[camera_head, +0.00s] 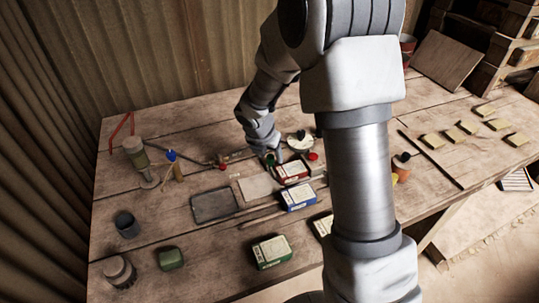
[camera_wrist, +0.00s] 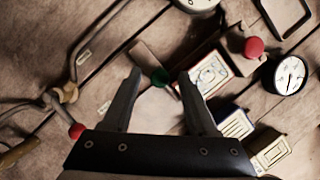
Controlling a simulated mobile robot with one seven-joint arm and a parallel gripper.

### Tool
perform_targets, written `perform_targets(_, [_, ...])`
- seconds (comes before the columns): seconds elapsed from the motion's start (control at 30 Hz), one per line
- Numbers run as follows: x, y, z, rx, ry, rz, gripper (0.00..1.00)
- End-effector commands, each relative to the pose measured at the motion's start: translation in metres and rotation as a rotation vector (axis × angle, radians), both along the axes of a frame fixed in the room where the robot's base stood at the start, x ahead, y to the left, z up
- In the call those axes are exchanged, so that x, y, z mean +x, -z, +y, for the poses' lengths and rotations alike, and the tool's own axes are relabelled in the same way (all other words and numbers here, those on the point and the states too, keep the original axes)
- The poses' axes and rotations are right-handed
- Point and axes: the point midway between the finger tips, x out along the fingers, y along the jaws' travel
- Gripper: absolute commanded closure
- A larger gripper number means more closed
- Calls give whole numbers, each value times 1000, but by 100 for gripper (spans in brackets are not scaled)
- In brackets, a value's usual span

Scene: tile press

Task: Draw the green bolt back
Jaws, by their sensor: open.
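In the head view my gripper (camera_head: 276,154) is low over the back middle of the table, and the arm hides part of this area.
A red knob (camera_wrist: 254,47) and a dial gauge (camera_wrist: 290,74) are right of my fingers. Another red knob (camera_wrist: 77,131) is at lower left. A red box (camera_head: 293,171), blue box (camera_head: 298,197) and green box (camera_head: 271,252) lie on the table (camera_head: 200,270). The front middle has free room.

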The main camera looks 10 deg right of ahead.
Motion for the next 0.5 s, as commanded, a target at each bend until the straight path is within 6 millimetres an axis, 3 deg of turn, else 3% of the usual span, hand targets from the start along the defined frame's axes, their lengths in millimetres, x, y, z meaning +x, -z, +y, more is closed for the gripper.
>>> perform_targets(0.17, [0,0,0,0,0,0,45])
perform_targets(0.4, [0,-1,0,0,0,0,88])
perform_targets(0.5, [0,-1,0,0,0,0,100])
